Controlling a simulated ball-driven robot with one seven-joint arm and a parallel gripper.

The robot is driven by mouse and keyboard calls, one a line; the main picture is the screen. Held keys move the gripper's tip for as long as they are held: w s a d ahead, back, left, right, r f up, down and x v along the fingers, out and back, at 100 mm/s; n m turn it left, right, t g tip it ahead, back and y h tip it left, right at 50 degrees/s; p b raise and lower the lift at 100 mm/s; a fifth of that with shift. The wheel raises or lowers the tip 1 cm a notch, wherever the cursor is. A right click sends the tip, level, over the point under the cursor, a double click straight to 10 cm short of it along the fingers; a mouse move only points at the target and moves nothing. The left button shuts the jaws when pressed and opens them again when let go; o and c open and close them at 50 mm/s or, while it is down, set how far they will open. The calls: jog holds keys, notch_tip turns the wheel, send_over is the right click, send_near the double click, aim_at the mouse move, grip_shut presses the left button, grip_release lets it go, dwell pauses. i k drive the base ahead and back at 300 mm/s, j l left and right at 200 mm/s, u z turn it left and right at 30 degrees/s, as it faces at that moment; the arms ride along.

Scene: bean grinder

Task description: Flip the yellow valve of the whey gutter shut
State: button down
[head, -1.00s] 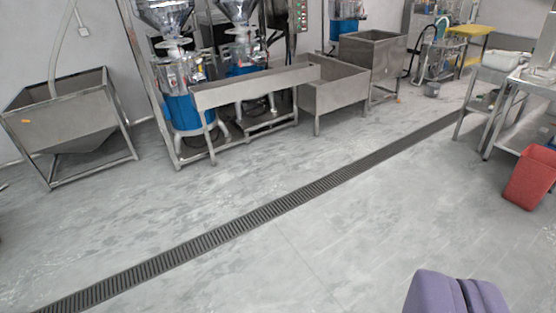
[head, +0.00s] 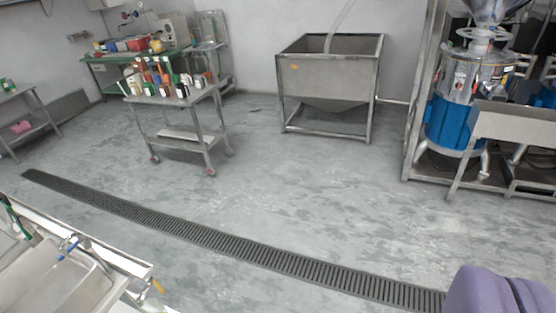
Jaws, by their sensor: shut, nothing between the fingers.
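A small yellow valve handle (head: 158,286) shows at the lower left, at the near right end of a pale metal gutter (head: 125,262) that runs along the edge of a steel basin. It is small and partly cut by the frame's bottom, so I cannot tell whether it stands open or shut. My gripper (head: 508,285) is the purple pair of fingers at the bottom right, shut and empty. It is well to the right of the valve, apart from it, over the floor.
A steel basin (head: 60,280) with a blue-handled tap fills the lower left. A floor drain (head: 200,235) crosses the open grey floor. A wheeled cart (head: 180,105) with bottles, a steel hopper (head: 330,85) and a blue grinder (head: 460,120) stand farther back.

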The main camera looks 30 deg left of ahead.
aim_at(159, 287)
jog(key=i+j+u, duration=0.5)
jog(key=i, duration=0.3)
jog(key=i+u, duration=0.3)
jog(key=i, duration=0.15)
jog(key=i+j, duration=0.2)
jog(key=j+u, duration=0.05)
jog(key=j, duration=0.05)
